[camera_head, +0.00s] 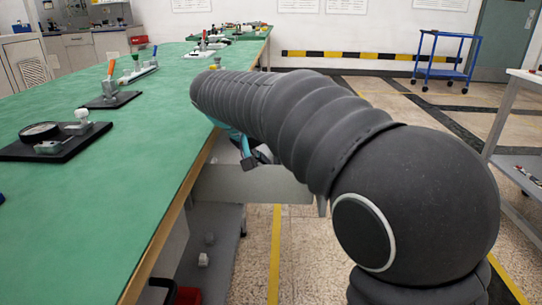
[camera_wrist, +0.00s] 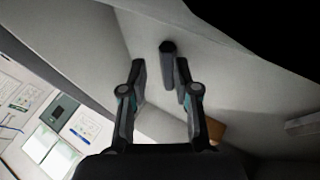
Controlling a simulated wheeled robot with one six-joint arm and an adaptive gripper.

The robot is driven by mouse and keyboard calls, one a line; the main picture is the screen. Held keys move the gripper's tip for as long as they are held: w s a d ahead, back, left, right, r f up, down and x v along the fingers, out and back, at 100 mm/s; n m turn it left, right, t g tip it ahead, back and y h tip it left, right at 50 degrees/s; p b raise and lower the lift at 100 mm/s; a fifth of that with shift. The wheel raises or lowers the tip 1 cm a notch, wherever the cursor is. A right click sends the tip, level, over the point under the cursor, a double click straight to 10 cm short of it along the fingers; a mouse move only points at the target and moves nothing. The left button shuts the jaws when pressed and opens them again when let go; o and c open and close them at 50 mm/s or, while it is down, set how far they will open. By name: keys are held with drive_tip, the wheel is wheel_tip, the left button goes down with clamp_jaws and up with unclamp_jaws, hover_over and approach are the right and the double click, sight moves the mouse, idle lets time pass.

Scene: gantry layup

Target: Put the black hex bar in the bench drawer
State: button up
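The bench drawer (camera_head: 250,187) is a grey box pulled out from under the green bench's right edge. My gripper (camera_head: 257,158) is just above it in the head view, mostly hidden behind my arm. In the wrist view my gripper (camera_wrist: 160,68) is open, its two dark fingers apart. The black hex bar (camera_wrist: 167,48) shows as a short dark bar just beyond the fingertips, against pale grey surfaces that look like the drawer's inside. It appears free of the fingers; I cannot tell whether it rests on the surface. The bar is hidden in the head view.
The green bench (camera_head: 75,215) runs along the left, with a dial gauge on a black plate (camera_head: 42,139) and clamps (camera_head: 111,92) on it. A lower shelf (camera_head: 208,245) is under the drawer. A blue cart (camera_head: 443,62) stands far right. A white table (camera_head: 525,80) borders the right.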

drive_tip(key=shift+r, duration=0.1)
drive_tip(key=shift+r+p, duration=0.3)
drive_tip(key=p+v, duration=0.2)
drive_tip(key=v, duration=1)
drive_tip(key=shift+r, duration=0.2)
